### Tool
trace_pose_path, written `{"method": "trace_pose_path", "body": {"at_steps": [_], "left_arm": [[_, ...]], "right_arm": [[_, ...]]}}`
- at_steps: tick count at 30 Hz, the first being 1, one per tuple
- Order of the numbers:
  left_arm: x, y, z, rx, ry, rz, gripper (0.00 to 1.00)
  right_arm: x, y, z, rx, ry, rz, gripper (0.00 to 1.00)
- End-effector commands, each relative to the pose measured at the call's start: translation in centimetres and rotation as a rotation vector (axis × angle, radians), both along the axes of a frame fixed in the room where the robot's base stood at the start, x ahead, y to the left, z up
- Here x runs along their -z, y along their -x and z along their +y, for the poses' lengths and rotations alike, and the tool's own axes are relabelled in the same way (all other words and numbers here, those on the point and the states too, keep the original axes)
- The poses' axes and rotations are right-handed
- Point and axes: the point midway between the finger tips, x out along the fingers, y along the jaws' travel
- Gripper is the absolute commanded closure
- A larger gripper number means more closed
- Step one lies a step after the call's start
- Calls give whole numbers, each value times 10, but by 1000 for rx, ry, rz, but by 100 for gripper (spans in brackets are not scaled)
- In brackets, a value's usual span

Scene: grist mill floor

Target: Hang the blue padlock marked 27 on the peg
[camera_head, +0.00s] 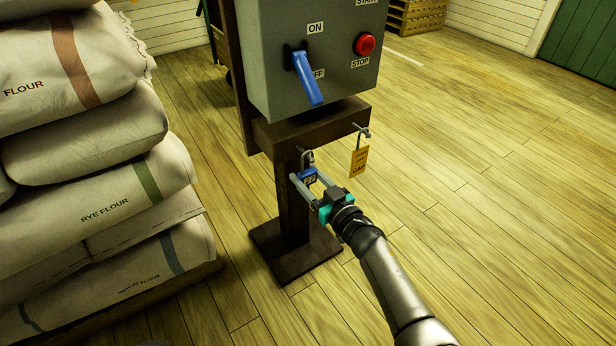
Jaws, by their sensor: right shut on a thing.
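The blue padlock (309,177) is between the fingers of my right gripper (309,175), which is shut on it. Its pale marking is too small to read surely. Its grey shackle (308,158) points up, close to a small peg (301,150) at the front of the dark wooden stand. I cannot tell whether the shackle is around the peg or only beside it. My right arm reaches in from the lower right. My left gripper is not in view.
A yellow tag (359,161) hangs from a hook (364,132) to the right. Above is a grey switch box (275,80) with a blue lever (307,78) and red stop button (365,44). Flour sacks (95,200) are stacked at left. The floor at right is clear.

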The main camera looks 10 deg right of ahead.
Motion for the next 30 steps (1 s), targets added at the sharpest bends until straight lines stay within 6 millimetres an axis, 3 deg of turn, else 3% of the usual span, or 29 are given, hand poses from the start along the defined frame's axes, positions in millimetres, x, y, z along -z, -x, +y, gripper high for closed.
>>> {"method": "trace_pose_path", "body": {"at_steps": [2, 3, 12, 23, 30], "left_arm": [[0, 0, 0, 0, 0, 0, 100], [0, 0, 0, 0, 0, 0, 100], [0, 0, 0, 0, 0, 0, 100], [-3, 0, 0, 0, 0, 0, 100], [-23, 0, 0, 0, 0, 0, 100]], "right_arm": [[-1, 0, 0, 0, 0, -2, 94], [-1, 0, 0, 0, 0, -2, 44], [-1, 0, 0, 0, 0, -1, 10], [0, 5, -2, 0, 1, 2, 10], [-2, 39, -14, 1, 0, 4, 10]]}}
